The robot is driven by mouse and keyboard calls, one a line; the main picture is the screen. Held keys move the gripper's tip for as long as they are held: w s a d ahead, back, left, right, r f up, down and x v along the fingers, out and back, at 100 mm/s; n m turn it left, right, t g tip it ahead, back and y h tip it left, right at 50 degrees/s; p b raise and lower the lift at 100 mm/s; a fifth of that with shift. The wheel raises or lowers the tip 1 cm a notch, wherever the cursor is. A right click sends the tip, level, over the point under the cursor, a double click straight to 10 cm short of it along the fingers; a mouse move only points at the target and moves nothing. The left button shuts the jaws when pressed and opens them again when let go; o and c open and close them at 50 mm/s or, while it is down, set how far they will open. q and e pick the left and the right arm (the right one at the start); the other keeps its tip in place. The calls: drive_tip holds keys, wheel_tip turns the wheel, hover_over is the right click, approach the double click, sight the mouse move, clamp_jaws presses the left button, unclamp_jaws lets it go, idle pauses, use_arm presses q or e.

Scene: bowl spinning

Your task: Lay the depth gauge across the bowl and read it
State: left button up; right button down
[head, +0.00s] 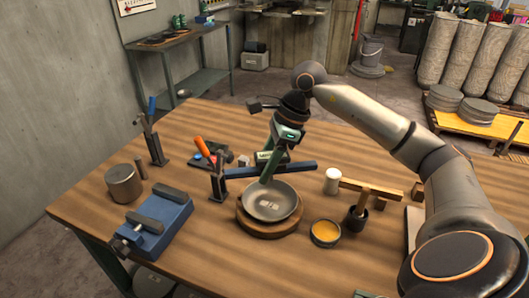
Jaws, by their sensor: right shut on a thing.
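The shallow grey metal bowl (285,203) sits upright on a round wooden base (270,231) near the middle of the bench. A long dark blue bar (300,166), which looks like the depth gauge, lies level just behind the bowl's far rim in the picture. My right gripper (266,178) points down at the bowl's far rim, its green fingers crossing the bar. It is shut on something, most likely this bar. The fingers hide the contact, and I cannot tell whether the bar touches the rim. My left gripper is not in view.
A dark upright stand (218,186) is at the bar's left end. A blue vise (157,224) and a metal cylinder (123,184) are at left.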

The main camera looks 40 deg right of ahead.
drive_tip(key=shift+w+d, duration=0.15)
drive_tip(key=shift+d, duration=0.05)
drive_tip(key=shift+a+f+b, duration=0.1)
drive_tip(key=shift+f+b, duration=0.55)
wheel_tip(320, 180, down, 4)
drive_tip(key=b, duration=0.3)
drive_tip(key=shift+f+b, duration=0.45)
drive_tip(key=shift+b, duration=0.15)
drive_tip(key=shift+f+b, duration=0.3)
drive_tip(key=shift+f, duration=0.15)
drive_tip(key=shift+f+b, duration=0.4)
drive_tip(key=shift+f, duration=0.1)
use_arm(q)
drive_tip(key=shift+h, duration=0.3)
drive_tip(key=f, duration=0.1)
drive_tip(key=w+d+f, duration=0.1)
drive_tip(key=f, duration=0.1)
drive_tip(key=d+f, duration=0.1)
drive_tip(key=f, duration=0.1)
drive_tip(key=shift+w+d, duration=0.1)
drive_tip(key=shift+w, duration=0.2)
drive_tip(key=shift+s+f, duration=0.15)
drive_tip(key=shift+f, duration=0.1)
use_arm(e)
drive_tip(key=shift+f, duration=0.15)
